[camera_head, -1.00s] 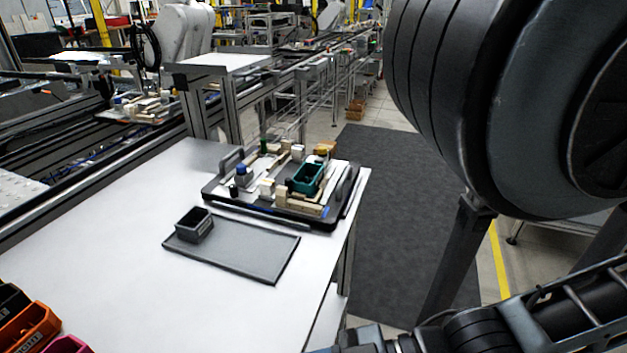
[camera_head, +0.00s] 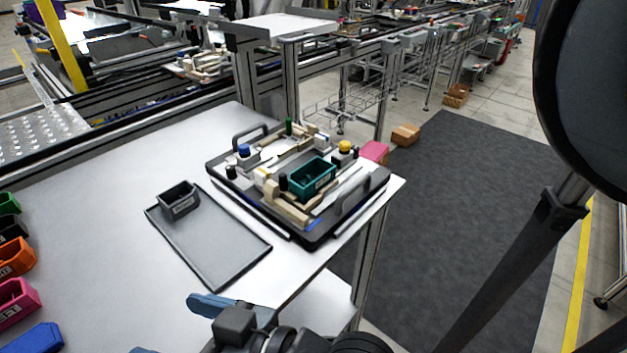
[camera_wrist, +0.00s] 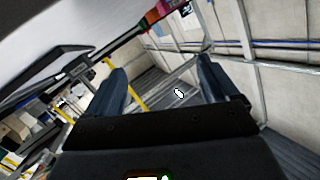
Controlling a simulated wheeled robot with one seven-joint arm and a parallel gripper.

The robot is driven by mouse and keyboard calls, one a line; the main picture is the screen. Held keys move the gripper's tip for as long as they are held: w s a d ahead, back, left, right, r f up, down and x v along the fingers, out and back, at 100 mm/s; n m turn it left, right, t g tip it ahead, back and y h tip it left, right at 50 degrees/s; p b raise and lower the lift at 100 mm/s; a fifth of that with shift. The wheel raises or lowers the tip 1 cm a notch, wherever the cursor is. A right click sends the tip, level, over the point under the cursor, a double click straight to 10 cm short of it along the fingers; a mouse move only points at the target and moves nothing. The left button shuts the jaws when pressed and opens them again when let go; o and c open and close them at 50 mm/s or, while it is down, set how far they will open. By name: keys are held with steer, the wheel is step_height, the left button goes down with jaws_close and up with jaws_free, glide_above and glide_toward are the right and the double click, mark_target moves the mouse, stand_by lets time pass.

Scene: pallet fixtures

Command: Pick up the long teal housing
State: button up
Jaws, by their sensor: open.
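The long teal housing (camera_head: 311,178) is an open box with a label on its side. It sits among the fixtures on the black pallet (camera_head: 322,236), near the right corner of the white table. My gripper (camera_head: 180,325) is at the bottom of the head view, in front of the table and well away from the housing. In the wrist view my gripper (camera_wrist: 160,88) has its two dark blue fingers wide apart, with nothing between them. The housing does not show clearly in the wrist view.
A grey tray (camera_head: 222,258) with a small dark box (camera_head: 179,200) lies left of the pallet on the white table (camera_head: 110,230). Several coloured bins, one of them orange (camera_head: 14,257), line the left edge. The pallet has raised handles (camera_head: 361,194) and upright pegs around the housing.

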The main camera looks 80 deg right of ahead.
steer(key=w+d+r+n+t+y, duration=0.1)
steer(key=w+d+r+n+y, duration=0.25)
steer(key=w+r, duration=0.5)
steer(key=w+d+r+n+t+y, duration=0.1)
steer(key=w+d+r+n+y, duration=0.25)
steer(key=w+r, duration=0.55)
steer(key=n+g+h+b, duration=0.2)
steer(key=n+g+h, duration=0.3)
steer(key=n+g, duration=0.9)
glide_above(310, 178)
step_height(310, 178, down, 10)
steer(key=m+g, duration=0.4)
steer(key=f, duration=0.7)
steer(key=shift+d+f, duration=0.3)
